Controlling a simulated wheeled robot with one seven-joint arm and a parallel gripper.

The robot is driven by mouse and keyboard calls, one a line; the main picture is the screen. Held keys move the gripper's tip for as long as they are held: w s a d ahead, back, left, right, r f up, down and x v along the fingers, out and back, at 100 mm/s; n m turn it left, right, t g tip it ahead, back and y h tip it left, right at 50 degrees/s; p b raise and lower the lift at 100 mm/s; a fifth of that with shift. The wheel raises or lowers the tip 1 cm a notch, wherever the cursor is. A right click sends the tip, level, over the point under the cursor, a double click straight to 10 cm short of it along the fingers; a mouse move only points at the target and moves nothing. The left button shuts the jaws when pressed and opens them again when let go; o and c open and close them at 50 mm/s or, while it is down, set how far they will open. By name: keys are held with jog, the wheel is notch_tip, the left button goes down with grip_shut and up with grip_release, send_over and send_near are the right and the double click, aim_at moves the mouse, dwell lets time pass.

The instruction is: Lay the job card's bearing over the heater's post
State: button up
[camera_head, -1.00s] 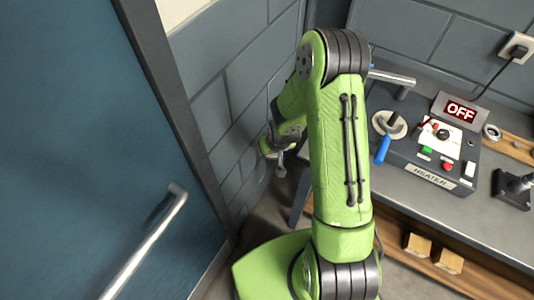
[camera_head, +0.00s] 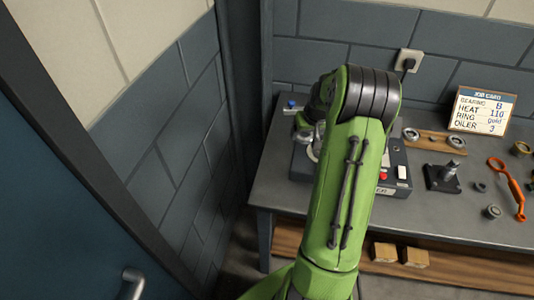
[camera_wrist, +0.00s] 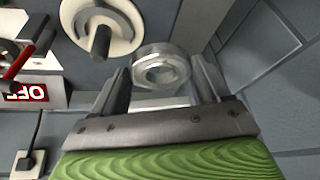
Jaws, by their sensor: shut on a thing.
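My gripper (camera_wrist: 161,82) is shut on a shiny metal bearing (camera_wrist: 160,65), which sits between the fingertips in the wrist view. The heater's post (camera_wrist: 101,40) is a dark stub on a pale round disc (camera_wrist: 122,18), just left of the bearing in that view. The bearing is beside the post, not around it; their height gap cannot be told. The heater's display (camera_wrist: 28,92) reads OFF. The job card (camera_head: 482,110) reads bearing B, heat 110, ring gold, oiler 3.
A wooden board (camera_head: 434,145) with more bearings lies right of the heater. A black block with a post (camera_head: 442,178), small rings and an orange tool (camera_head: 507,180) occupy the bench's right. Walls (camera_head: 180,140) close in at left. The bench front (camera_head: 400,215) is clear.

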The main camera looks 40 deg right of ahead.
jog(key=s+d+b, duration=0.2)
jog(key=s+d, duration=0.2)
jog(key=d, duration=0.1)
jog(key=shift+s+d+r+m+h+b, duration=0.3)
jog(key=shift+s+d+r+m, duration=0.05)
jog(key=shift+r+m, duration=0.05)
dwell(0.3)
dwell(0.8)
jog(key=shift+f+b, duration=2.65)
jog(key=shift+f, duration=0.6)
jog(key=shift+f, duration=0.1)
jog(key=o, duration=1.2)
jog(key=shift+o, duration=0.2)
